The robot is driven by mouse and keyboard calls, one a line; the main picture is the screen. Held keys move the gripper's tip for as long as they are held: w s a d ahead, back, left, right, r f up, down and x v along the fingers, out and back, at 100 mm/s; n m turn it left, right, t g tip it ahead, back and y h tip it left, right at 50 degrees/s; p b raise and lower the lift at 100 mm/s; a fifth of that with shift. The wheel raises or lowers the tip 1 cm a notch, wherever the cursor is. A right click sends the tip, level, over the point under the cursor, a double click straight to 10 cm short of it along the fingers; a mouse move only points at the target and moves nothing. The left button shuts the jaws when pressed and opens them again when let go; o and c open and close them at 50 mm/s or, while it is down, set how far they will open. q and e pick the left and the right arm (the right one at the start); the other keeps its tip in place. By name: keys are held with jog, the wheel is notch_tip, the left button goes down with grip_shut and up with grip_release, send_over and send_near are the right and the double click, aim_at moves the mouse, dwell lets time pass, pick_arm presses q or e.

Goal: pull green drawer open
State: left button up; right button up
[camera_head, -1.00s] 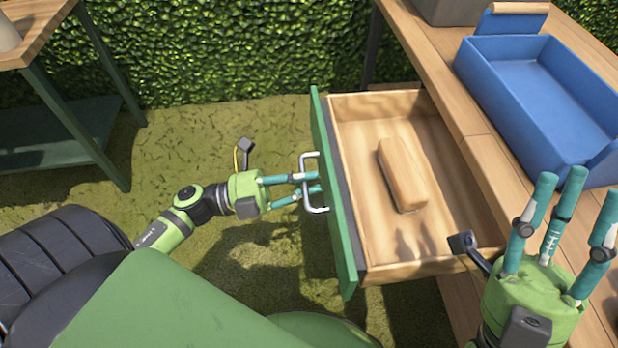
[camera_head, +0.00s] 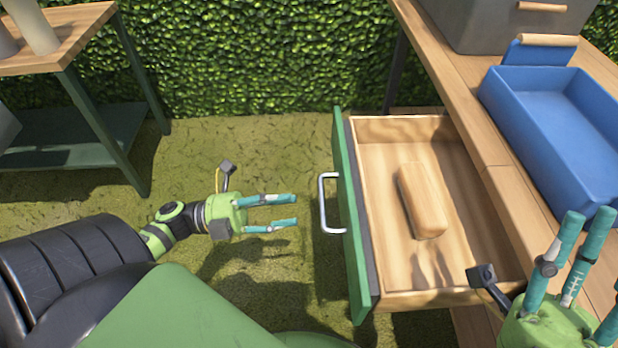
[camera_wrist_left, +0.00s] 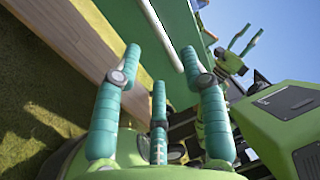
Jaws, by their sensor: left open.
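The green drawer (camera_head: 352,225) stands pulled out from the wooden workbench. Its wooden inside shows, with a tan wooden block (camera_head: 422,200) lying in it. A silver handle (camera_head: 325,203) sits on its green front. My left gripper (camera_head: 296,210) is open and empty, left of the handle and apart from it. In the left wrist view, its teal fingers (camera_wrist_left: 160,85) are spread below the pale handle bar (camera_wrist_left: 160,30). My right gripper (camera_head: 585,245) is at the lower right over the workbench, its fingers pointing up and apart, with nothing seen between them.
A blue bin (camera_head: 555,125) and a grey box (camera_head: 500,22) stand on the workbench (camera_head: 470,130). A table with a wooden top (camera_head: 75,45) and green legs stands at the left. A hedge (camera_head: 250,50) closes off the back. Open grass lies between table and drawer.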

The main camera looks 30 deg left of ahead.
pick_arm(q)
jog(key=v, duration=0.4)
jog(key=shift+s, duration=0.1)
dwell(0.5)
